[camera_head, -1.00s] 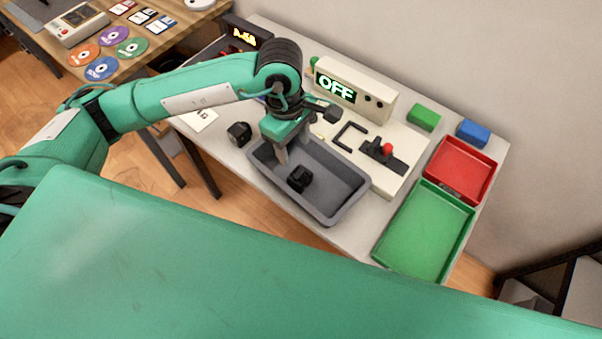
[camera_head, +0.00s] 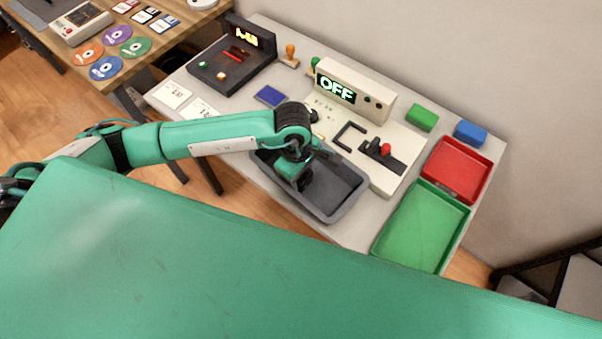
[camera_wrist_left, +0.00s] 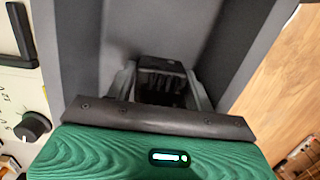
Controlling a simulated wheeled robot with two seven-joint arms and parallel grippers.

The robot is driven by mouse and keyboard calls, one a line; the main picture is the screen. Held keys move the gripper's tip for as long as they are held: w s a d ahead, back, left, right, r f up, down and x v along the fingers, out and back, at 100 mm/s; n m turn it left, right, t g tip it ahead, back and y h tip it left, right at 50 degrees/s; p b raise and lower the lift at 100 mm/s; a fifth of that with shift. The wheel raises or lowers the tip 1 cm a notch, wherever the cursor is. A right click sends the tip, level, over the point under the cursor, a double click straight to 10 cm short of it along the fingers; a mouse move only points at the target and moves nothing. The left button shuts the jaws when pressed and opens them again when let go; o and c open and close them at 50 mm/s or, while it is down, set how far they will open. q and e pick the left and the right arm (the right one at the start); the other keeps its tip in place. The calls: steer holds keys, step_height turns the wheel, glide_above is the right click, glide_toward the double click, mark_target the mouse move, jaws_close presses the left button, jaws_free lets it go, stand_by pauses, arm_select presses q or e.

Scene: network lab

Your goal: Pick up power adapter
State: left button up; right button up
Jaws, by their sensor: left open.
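A black power adapter (camera_wrist_left: 162,68) lies in the grey tray (camera_head: 349,207), seen between my left gripper's fingers in the left wrist view. In the head view my left gripper (camera_head: 301,184) is down inside the tray, and the arm and hand mostly hide the adapter. The left gripper (camera_wrist_left: 162,92) is open, with one finger on each side of the adapter. I cannot tell whether the fingers touch it. My right gripper is not in view.
A white panel box (camera_head: 352,92) reading OFF, with a lever, stands behind the tray. A green bin (camera_head: 424,232) and a red bin (camera_head: 459,170) are at the right, with green and blue blocks behind. A dark console (camera_head: 232,62) is at the back left.

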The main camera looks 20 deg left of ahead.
arm_select(q)
steer(key=shift+c, duration=0.2)
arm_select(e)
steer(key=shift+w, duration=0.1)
arm_select(q)
steer(key=c, duration=0.8)
steer(key=shift+o, duration=0.2)
